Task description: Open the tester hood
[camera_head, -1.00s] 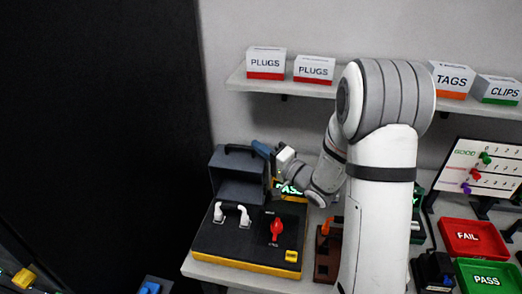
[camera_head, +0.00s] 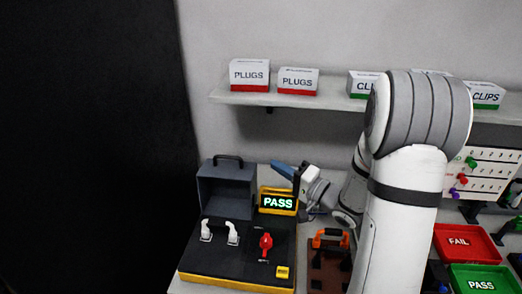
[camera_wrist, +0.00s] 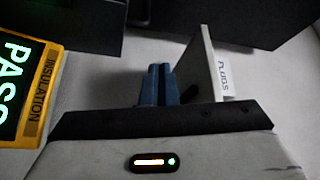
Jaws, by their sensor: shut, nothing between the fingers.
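The tester (camera_head: 240,260) is a black panel with yellow edging at lower centre-left in the head view. Its dark grey hood (camera_head: 227,190) stands raised at the back, its hollow inside facing forward and its black handle (camera_head: 228,157) on top. Two white plugs (camera_head: 232,233) on the panel are uncovered. My gripper (camera_head: 276,166) with blue fingers is to the right of the hood and apart from it, above the lit PASS display (camera_head: 278,202). In the wrist view the fingers (camera_wrist: 158,84) are together and empty, and the PASS display (camera_wrist: 14,88) shows at the left edge.
A shelf (camera_head: 240,98) with labelled boxes runs along the wall above. An orange-handled tool (camera_head: 331,238) on a brown block stands right of the tester. The red FAIL tray (camera_head: 468,244) and green PASS tray (camera_head: 485,279) are at right.

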